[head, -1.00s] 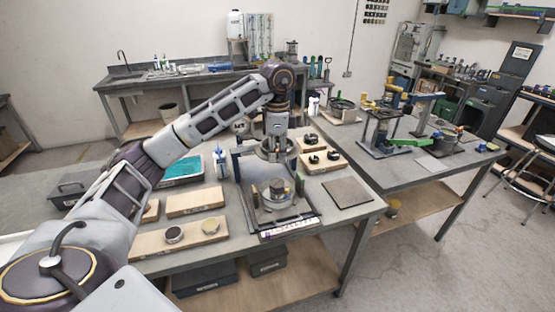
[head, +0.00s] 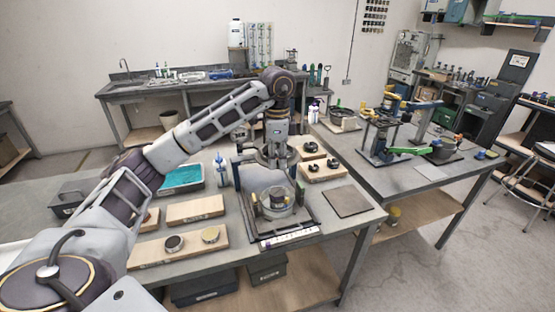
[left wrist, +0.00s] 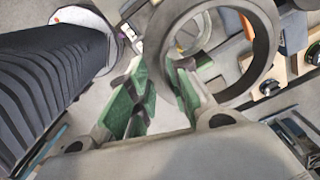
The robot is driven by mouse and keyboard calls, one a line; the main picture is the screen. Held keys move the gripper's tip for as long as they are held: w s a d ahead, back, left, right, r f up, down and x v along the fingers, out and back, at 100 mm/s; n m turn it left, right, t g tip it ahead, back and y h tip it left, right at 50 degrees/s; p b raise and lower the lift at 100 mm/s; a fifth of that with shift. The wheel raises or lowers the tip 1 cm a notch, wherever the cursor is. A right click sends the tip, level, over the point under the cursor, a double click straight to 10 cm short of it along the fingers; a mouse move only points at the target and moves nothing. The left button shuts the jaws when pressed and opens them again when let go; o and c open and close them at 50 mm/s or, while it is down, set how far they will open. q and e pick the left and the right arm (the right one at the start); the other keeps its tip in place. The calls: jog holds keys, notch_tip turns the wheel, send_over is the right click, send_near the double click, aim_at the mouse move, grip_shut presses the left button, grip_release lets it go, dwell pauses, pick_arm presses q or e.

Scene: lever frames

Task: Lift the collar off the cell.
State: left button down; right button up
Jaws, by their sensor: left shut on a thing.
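The collar is a thick dark grey ring (left wrist: 268,45) at the upper right of the left wrist view. My left gripper (left wrist: 162,78) has its green-padded fingers shut on the near left part of the ring's wall. In the head view my left gripper (head: 276,150) points down above the cell (head: 277,199), holding the collar up at the frame's back. The cell is a short upright cylinder with a dark middle, standing on a dark base frame. The collar appears apart from the cell and above it. The gripper partly hides the collar there. My right gripper is not in view.
A dark flat mat (head: 347,201) lies right of the frame. Wooden boards with round parts (head: 174,243) lie to the left, and a wooden board with black parts (head: 323,169) behind right. A blue-lined tray (head: 182,177) and a bottle (head: 221,170) stand left of the frame.

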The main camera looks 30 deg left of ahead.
pick_arm(q)
jog(key=shift+r+p, duration=1.6)
jog(key=shift+r, duration=0.25)
